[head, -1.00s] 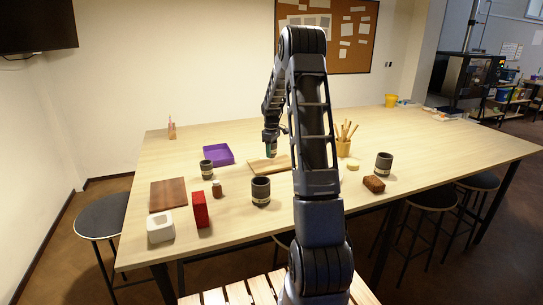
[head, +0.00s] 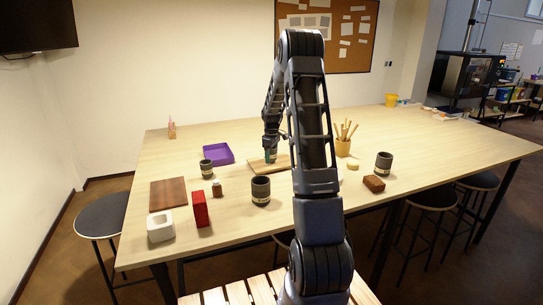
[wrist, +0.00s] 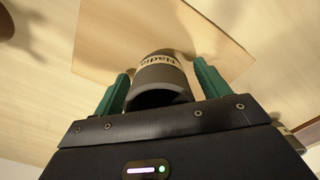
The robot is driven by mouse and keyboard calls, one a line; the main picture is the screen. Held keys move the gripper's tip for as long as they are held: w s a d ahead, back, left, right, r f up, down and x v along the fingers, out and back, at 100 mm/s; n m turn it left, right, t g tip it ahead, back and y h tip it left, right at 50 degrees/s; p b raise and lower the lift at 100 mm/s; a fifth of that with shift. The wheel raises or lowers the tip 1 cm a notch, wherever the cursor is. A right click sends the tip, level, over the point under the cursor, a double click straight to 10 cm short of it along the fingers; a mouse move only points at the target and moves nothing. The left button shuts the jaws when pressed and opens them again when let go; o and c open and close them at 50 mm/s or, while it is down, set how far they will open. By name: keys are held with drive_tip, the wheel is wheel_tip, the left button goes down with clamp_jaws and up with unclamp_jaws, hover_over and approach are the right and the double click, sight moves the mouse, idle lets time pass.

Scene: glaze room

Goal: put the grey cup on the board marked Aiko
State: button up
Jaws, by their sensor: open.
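My gripper (wrist: 162,88) is open, its two teal fingers on either side of a grey cup (wrist: 158,78). The cup has a pale band with lettering upside down in the wrist view; it looks like "Nadia". Whether the fingers touch the cup I cannot tell. Beneath it is a light wooden board (wrist: 215,42), which also shows in the head view (head: 256,168). There my gripper (head: 271,157) is over this board, mostly hiding the cup. Other dark grey cups stand at front centre (head: 261,191), left (head: 206,169) and right (head: 384,164). A dark brown board (head: 168,195) lies at left. No board marking is readable.
A purple tray (head: 217,154) lies behind the left cup. A small brown jar (head: 217,189), a red box (head: 200,209) and a white block (head: 160,227) stand front left. A tool pot (head: 343,147) and a brown block (head: 374,184) are right. The table's far right is mostly clear.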

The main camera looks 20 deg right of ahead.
wheel_tip(320, 180, up, 12)
drive_tip(key=shift+r, duration=0.1)
drive_tip(key=s+a+r+m+t, duration=0.1)
drive_tip(key=s+a+r, duration=0.2)
drive_tip(key=s+r, duration=0.3)
drive_tip(key=s+a+r+m+t, duration=0.1)
drive_tip(key=s+a+r+m, duration=0.15)
drive_tip(key=s, duration=0.65)
drive_tip(key=s+a+r+m, duration=0.1)
drive_tip(key=s+a+r, duration=0.3)
drive_tip(key=s+r, duration=0.25)
drive_tip(key=s+a+f+m+t, duration=0.1)
drive_tip(key=s+a+m, duration=0.1)
drive_tip(key=s, duration=1)
drive_tip(key=s+a+f+m+t, duration=0.1)
drive_tip(key=s+a+f+m, duration=0.1)
drive_tip(key=s, duration=1)
drive_tip(key=shift+s+f+t, duration=0.25)
drive_tip(key=shift+s+t, duration=0.05)
